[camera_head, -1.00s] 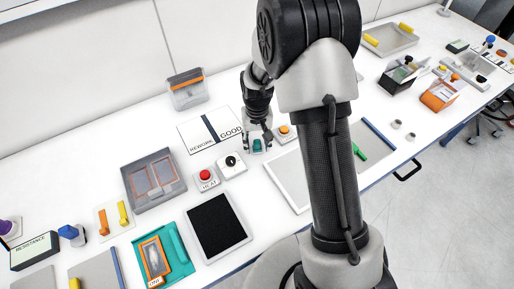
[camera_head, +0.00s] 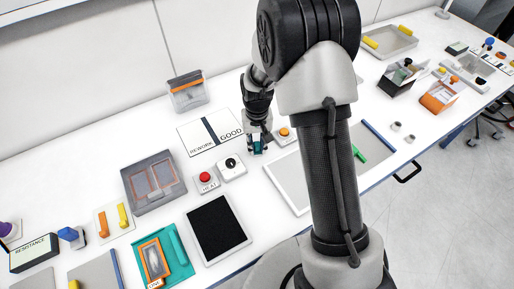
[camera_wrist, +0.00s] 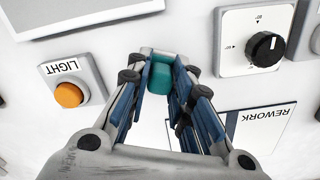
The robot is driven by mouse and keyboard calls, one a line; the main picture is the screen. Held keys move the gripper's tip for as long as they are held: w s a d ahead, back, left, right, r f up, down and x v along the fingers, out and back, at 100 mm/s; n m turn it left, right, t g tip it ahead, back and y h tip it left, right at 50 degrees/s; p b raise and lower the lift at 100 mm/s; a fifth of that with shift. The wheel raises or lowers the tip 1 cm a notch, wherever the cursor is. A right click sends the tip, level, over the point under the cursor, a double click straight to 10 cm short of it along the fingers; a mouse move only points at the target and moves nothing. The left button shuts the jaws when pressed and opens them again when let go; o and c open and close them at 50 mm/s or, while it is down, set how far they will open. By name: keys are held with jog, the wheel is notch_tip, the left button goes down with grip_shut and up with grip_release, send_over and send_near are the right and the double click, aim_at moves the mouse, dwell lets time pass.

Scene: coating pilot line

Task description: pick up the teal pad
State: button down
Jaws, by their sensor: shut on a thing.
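The teal pad (camera_wrist: 161,76) is between the two fingertips of my gripper (camera_wrist: 160,79) in the wrist view. The fingers press on its left and right sides. In the head view the pad (camera_head: 257,147) is a small dark teal patch at the tips of my gripper (camera_head: 257,144), partly hidden by the fingers. It is just right of the GOOD/REWORK card. I cannot tell whether the pad touches the table.
The LIGHT box with an orange button (camera_wrist: 69,94) stands close beside my gripper. The card (camera_head: 208,133), a black-knob box (camera_head: 231,166) and the red-button HEAT box (camera_head: 206,179) are near. A grey-white tray (camera_head: 285,180) lies in front, partly behind my arm.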

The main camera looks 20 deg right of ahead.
aim_at(257, 143)
notch_tip(257, 143, up, 20)
jog(key=p, duration=0.5)
jog(key=c, duration=2)
grip_release()
jog(key=c, duration=0.4)
